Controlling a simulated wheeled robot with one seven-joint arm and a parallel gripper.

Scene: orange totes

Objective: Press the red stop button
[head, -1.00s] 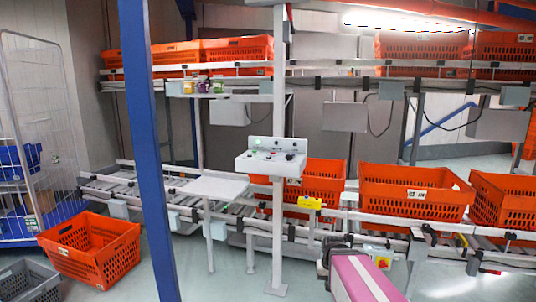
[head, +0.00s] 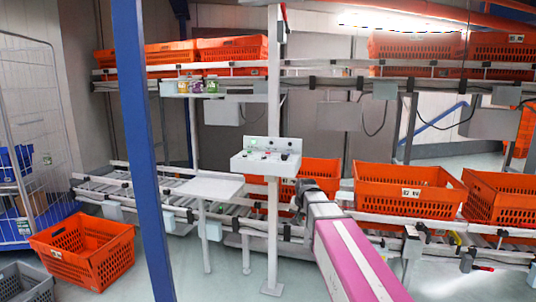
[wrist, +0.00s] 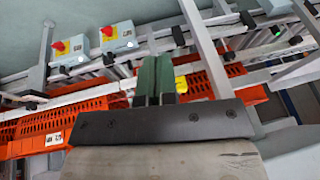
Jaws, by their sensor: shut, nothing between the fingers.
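In the wrist view two pale boxes carry red buttons on yellow: one red button (wrist: 58,46) at the far left and another red button (wrist: 107,31) beside it. I cannot tell which is the stop button. My gripper (wrist: 155,62) points up the picture with its two green fingers together and empty, to the right of both boxes and apart from them in the picture. In the head view a white control panel (head: 248,162) on a post has small green and dark buttons; a red one is not clear there. My gripper's fingers are not clear in the head view.
Orange totes (head: 405,195) stand along the lower conveyor, more on the upper shelf. A white side table (head: 208,186) stands left of the panel's post (head: 272,235). A blue post (head: 142,150) crosses the left. An orange tote (head: 85,255) sits on the floor.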

